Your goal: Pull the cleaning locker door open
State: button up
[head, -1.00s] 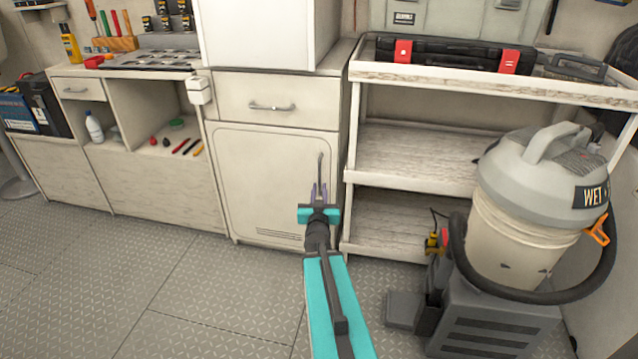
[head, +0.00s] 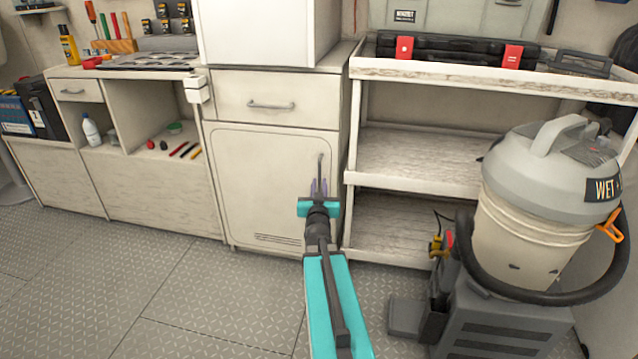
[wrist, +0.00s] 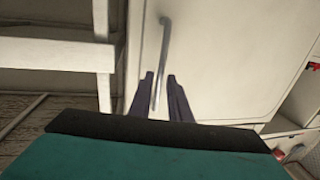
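The cleaning locker door (head: 262,185) is a cream panel under a drawer, closed flush in its cabinet, with vent slots near its bottom. Its vertical grey bar handle (head: 320,168) is near the right edge. My gripper (head: 319,186) is in front of the handle's lower part. In the wrist view the door (wrist: 225,60) fills much of the picture, and the handle (wrist: 163,45) runs down between the two dark fingers (wrist: 160,88). The fingers are apart, with a gap on each side of the handle. Whether they reach around the bar in depth is unclear.
A shelf unit (head: 415,158) stands just right of the locker, with a black and red toolbox (head: 455,51) on top. A wet vacuum (head: 550,190) on a grey base is at the right. An open-fronted counter (head: 160,190) is at the left. The floor (head: 190,290) in front is clear.

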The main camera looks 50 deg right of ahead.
aim_at(319, 179)
jog(key=shift+b+x, duration=0.4)
jog(key=shift+x, duration=1.65)
jog(key=shift+c, duration=0.3)
grip_shut()
